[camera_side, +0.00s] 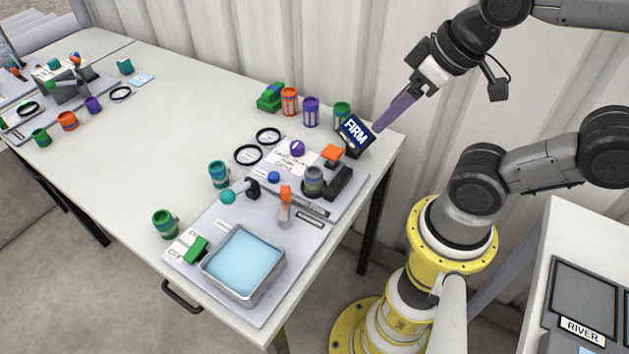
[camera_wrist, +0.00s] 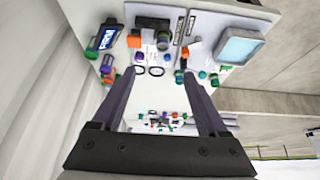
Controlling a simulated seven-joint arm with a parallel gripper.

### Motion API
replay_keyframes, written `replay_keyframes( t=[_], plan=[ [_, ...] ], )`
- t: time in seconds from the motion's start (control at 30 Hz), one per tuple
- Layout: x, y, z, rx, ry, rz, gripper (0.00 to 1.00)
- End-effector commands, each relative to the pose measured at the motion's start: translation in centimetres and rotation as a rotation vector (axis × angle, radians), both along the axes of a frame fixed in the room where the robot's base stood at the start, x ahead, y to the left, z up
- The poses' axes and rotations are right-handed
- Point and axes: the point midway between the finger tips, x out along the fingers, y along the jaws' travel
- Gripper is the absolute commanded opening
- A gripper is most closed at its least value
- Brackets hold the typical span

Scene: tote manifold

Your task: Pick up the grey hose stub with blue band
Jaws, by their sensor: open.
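The grey hose stub with a blue band (camera_side: 314,179) stands upright at a dark fixture on the grey board, beside a black block (camera_side: 339,183). My gripper (camera_side: 378,127) is at the table's far right corner, above and apart from the stub, close to the FIRM display. In the wrist view my gripper (camera_wrist: 160,74) has its two long fingers spread wide with nothing between them.
The FIRM display (camera_side: 356,132) stands close to my fingertips. Orange (camera_side: 289,101), purple (camera_side: 311,112) and green (camera_side: 342,115) stubs stand along the back edge. An orange-topped part (camera_side: 333,154) is near the grey stub. A blue-filled tray (camera_side: 243,263) sits in front. The table's left middle is clear.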

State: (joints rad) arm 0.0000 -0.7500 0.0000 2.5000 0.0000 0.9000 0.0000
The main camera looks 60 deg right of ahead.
Motion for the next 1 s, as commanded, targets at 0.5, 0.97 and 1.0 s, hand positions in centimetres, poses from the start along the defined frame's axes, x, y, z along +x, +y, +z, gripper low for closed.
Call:
replay_keyframes(
  t=[0.5,0.97,1.0],
  plan=[
    [0.0,0.0,0.0,0.000,0.000,0.000,0.63],
    [2.3,0.0,1.5,-0.151,0.006,0.287,0.63],
    [3.2,0.1,1.6,-0.176,0.025,0.341,0.63]
  ],
)
